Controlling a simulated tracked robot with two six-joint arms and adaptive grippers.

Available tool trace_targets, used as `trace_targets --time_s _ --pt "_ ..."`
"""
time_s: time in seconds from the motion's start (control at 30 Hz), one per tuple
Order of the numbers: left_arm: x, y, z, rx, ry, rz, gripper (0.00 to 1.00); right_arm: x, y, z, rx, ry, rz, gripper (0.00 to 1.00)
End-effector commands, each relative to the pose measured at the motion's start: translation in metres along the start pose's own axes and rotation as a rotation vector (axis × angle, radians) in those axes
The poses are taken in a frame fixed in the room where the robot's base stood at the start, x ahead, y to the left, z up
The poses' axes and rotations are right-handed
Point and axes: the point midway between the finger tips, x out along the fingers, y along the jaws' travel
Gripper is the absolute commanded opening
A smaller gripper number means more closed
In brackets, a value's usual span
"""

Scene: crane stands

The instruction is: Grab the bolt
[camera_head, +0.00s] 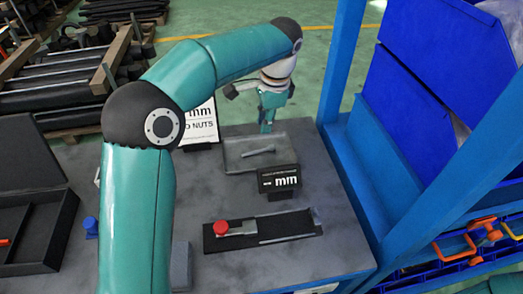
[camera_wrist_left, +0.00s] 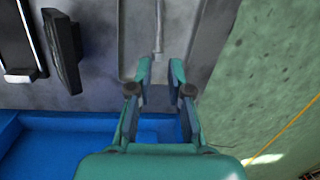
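The bolt (camera_head: 258,152) is a thin grey piece lying in a shallow grey tray (camera_head: 232,168) on the dark worktable. In the left wrist view, what looks like the bolt (camera_wrist_left: 159,28) runs up from just beyond the fingertips, in line with the gap between them. My left gripper (camera_head: 267,127) hangs over the far right part of the tray, behind the bolt in the head view. Its fingers are apart in the left wrist view (camera_wrist_left: 160,70), with nothing between them. Its exact height over the bolt is hard to tell. My right gripper is not in view.
A small black "mm" sign (camera_head: 279,181) stands at the tray's front. A black gauge with a red knob (camera_head: 221,227) lies nearer. A white sign (camera_head: 200,126) stands behind. An open black case (camera_head: 40,225) is left, blue shelving (camera_head: 360,170) close at right.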

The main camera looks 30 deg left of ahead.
Motion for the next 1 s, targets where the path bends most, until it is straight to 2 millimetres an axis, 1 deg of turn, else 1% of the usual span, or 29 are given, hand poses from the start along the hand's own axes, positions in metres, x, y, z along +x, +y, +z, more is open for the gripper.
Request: trace_targets --time_s 0.03,0.1,0.2,0.3,0.47,0.8,0.9,1.0 --pt "0.013 0.000 0.001 0.000 -0.004 0.002 0.18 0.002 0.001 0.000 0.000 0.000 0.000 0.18" --pt "0.027 0.000 0.001 0.001 -0.003 0.002 0.18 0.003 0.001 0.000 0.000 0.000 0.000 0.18" --pt "0.042 0.000 0.000 0.001 -0.002 0.001 0.18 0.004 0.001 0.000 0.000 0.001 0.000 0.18" --pt "0.050 0.000 -0.001 0.002 0.000 0.000 0.18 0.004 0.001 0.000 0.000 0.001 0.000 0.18" --pt "0.058 0.001 -0.002 0.004 -0.001 0.001 0.18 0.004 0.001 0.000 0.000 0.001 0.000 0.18" --pt "0.100 0.003 -0.002 0.006 -0.001 0.001 0.18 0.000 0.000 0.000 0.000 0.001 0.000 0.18" --pt "0.105 0.003 -0.002 0.006 0.001 0.000 0.18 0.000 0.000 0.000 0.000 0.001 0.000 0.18" --pt "0.105 0.003 -0.002 0.006 0.001 0.000 0.18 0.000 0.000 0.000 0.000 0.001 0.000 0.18"
